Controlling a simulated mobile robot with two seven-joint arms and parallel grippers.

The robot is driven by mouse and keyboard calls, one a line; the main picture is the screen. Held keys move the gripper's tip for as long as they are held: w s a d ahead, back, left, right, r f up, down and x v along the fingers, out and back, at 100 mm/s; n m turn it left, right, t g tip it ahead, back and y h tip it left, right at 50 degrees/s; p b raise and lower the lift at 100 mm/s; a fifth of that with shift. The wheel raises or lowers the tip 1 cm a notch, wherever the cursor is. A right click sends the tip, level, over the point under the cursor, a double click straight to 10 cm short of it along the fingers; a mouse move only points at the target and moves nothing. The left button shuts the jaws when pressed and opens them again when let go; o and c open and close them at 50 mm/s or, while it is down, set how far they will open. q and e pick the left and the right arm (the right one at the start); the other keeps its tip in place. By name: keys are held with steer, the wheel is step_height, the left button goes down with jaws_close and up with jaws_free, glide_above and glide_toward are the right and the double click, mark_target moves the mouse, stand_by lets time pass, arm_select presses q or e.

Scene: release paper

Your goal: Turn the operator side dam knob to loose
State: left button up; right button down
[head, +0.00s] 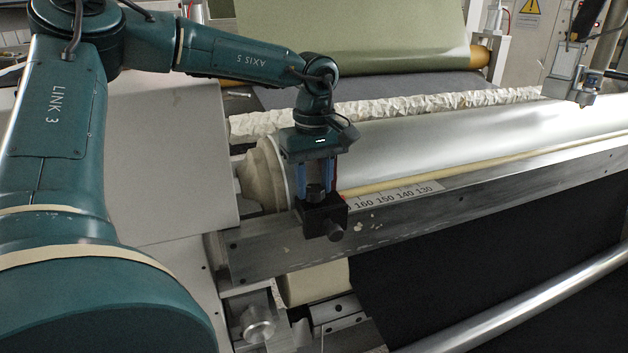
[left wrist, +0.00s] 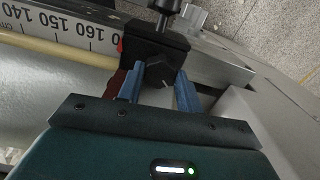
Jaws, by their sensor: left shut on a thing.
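The operator side dam knob (left wrist: 159,72) is a dark, faceted knob on top of a black block. In the left wrist view it sits between the two blue fingers of my left gripper (left wrist: 158,92), with a short pale mark on its face. In the head view my left gripper (head: 317,190) points down over the black block (head: 322,217), its fingers around the knob and closed on it. The fingers partly hide the knob there. I see no label for loose or tight. My right gripper is not in view.
The block sits on a long metal rail (head: 440,205) beside a ruler strip (head: 385,197) with printed numbers. A shiny roller (head: 430,135) lies behind it. A smaller round knob (head: 335,232) sticks out of the block's front. A metal bar (head: 520,300) crosses the lower right.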

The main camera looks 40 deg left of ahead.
mark_target(314, 188)
arm_select(q)
steer(key=shift+m, duration=0.4)
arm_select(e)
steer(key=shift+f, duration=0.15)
arm_select(q)
steer(key=o, duration=1)
steer(key=shift+r, duration=0.1)
step_height(314, 188, up, 13)
steer(key=shift+r+p, duration=0.1)
steer(key=shift+p, duration=0.55)
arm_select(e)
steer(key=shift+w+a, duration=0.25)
